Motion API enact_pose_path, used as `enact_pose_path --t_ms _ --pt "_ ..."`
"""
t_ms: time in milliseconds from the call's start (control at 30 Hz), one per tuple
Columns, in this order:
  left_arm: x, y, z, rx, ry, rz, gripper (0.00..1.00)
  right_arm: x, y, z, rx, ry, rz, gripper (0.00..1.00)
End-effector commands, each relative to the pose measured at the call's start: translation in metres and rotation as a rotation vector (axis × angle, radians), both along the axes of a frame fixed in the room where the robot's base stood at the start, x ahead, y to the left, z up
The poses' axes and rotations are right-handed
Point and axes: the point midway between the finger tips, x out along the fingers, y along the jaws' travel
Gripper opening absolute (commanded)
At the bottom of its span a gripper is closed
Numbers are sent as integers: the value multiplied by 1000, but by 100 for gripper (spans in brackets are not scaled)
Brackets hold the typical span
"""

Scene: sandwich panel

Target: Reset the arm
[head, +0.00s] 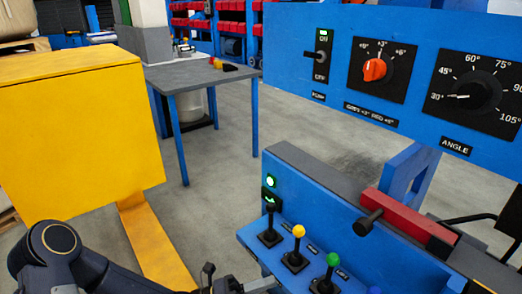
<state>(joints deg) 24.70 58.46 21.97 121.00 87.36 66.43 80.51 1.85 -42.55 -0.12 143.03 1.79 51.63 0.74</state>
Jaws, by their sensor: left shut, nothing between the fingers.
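My left arm comes in at the bottom left, with a dark round joint in front of the yellow block. My left gripper (272,284) is at the bottom edge, partly cut off by the frame. It is shut and empty, just left of and below the lever panel (257,240). I cannot tell whether it touches the panel. My right gripper is out of view.
The lever panel carries black, yellow (298,231) and green (332,259) knobs. Above is a blue control board (337,100) with an ON/OFF switch (321,55), orange dial (374,70) and black angle dial (478,92). A yellow block (85,140) stands left; grey floor lies between.

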Motion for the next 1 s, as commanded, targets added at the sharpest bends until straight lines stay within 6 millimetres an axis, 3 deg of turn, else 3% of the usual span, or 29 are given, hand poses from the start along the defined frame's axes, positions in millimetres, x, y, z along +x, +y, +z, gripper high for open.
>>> enact_pose_path --t_ms 133,267,600,800,1000 --pt "-18 7 18 121 -247 -55 0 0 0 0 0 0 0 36" --pt "-50 22 37 308 -663 -157 0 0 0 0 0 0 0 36" --pt "-121 94 56 746 -1788 -535 0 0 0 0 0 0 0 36" --pt "-143 145 63 939 -2327 -831 0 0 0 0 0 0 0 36" --pt "-154 181 70 1049 -2638 -1092 0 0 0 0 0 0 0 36"
